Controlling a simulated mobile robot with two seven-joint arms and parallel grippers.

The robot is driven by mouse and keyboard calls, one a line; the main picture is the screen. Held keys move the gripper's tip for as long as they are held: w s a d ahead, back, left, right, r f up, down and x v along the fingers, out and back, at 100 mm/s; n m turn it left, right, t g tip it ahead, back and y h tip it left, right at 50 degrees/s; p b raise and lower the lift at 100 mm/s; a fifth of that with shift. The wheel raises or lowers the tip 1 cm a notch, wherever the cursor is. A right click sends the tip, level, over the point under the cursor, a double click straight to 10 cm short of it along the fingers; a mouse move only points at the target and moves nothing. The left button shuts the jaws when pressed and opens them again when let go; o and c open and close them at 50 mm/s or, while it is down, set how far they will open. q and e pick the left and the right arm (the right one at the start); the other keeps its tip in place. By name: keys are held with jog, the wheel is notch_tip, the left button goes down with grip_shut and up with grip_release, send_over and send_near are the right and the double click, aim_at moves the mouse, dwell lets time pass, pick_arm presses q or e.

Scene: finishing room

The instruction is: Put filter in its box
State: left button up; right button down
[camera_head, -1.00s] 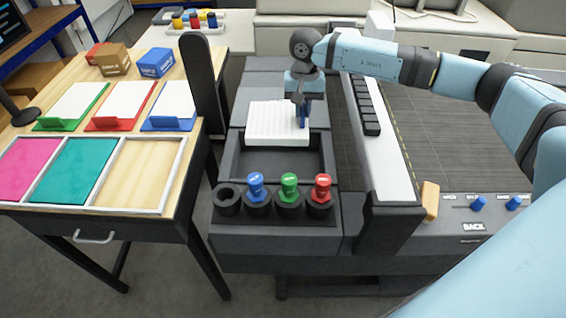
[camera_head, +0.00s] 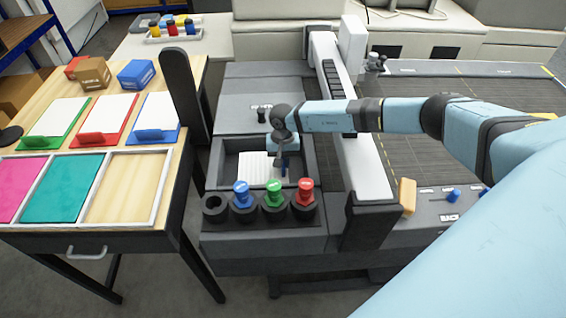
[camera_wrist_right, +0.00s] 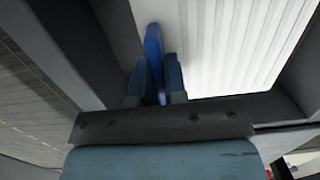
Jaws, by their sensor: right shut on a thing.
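The filter (camera_head: 254,167) is a white pleated panel with a blue tab (camera_wrist_right: 153,45) on its edge. It lies inside the walls of the dark grey open box (camera_head: 223,165), behind the coloured stampers. I cannot tell whether it rests on the box floor. My right gripper (camera_head: 283,170) reaches down into the box at the filter's right side. In the wrist view, its two fingers (camera_wrist_right: 154,82) are shut on the blue tab, and the ribbed panel fills the upper right. The gripper hides part of the filter. My left gripper is out of view.
Blue, green and red stampers (camera_head: 274,195) stand in holders along the box's front; the left holder (camera_head: 214,206) is empty. A white rail (camera_head: 350,130) runs right of the box. A wooden table (camera_head: 120,165) with trays and small boxes stands left, with a black post (camera_head: 183,95) between.

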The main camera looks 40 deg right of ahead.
jog(key=shift+f, duration=0.85)
jog(key=c, duration=1.6)
grip_release()
jog(key=shift+f, duration=0.15)
jog(key=o, duration=0.4)
jog(key=shift+o, duration=0.2)
